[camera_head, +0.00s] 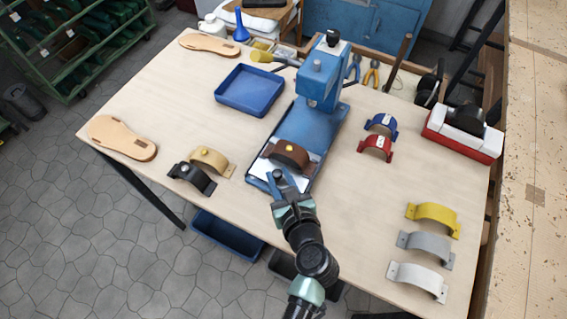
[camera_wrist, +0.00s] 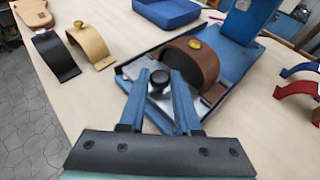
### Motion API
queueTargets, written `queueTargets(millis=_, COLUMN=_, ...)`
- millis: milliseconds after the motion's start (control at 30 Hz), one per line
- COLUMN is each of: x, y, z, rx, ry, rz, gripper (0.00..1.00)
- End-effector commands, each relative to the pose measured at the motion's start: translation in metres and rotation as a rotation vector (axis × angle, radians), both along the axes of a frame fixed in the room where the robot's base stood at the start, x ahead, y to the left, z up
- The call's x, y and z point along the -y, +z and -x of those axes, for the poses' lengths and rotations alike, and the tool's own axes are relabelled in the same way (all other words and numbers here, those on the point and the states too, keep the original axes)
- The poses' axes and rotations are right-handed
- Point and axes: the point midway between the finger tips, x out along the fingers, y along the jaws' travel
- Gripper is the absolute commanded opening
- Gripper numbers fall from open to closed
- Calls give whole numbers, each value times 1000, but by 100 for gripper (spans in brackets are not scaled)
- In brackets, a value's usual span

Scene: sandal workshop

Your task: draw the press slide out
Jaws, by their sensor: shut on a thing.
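The blue press (camera_head: 322,75) stands on the table, its base reaching toward me. The press slide (camera_head: 293,186), a pale plate in a blue frame, lies at the near end of that base. A brown strap arch (camera_head: 291,152) with a brass knob sits on it, and it also shows in the wrist view (camera_wrist: 198,62). My gripper (camera_head: 280,180) is at the slide's near edge. In the wrist view its two blue fingers (camera_wrist: 160,85) are closed on the slide's black knob (camera_wrist: 159,78). The slide's far part is hidden under the arch and press.
A tan strap (camera_head: 212,160) and a black strap (camera_head: 193,177) lie left of the slide. Blue and red straps (camera_head: 376,146) lie right of the press. A blue tray (camera_head: 249,90) stands behind left. Yellow, grey and white straps lie at right. The table's near middle is clear.

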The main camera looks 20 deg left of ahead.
Motion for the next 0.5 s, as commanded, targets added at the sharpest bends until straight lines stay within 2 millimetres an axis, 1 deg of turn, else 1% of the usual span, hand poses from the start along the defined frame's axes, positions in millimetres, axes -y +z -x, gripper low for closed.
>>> queueTargets(millis=200, x=0, y=-3, z=3, rx=-8, ry=3, rz=0, gripper=0)
queueTargets(millis=233, x=0, y=-3, z=3, rx=-9, ry=4, rz=-1, gripper=33)
queueTargets(millis=300, x=0, y=-3, z=3, rx=-8, ry=3, rz=0, gripper=46)
queueTargets(millis=400, x=0, y=-3, z=2, rx=-7, ry=3, rz=-1, gripper=62)
queueTargets(millis=500, x=0, y=-3, z=2, rx=-6, ry=3, rz=0, gripper=62)
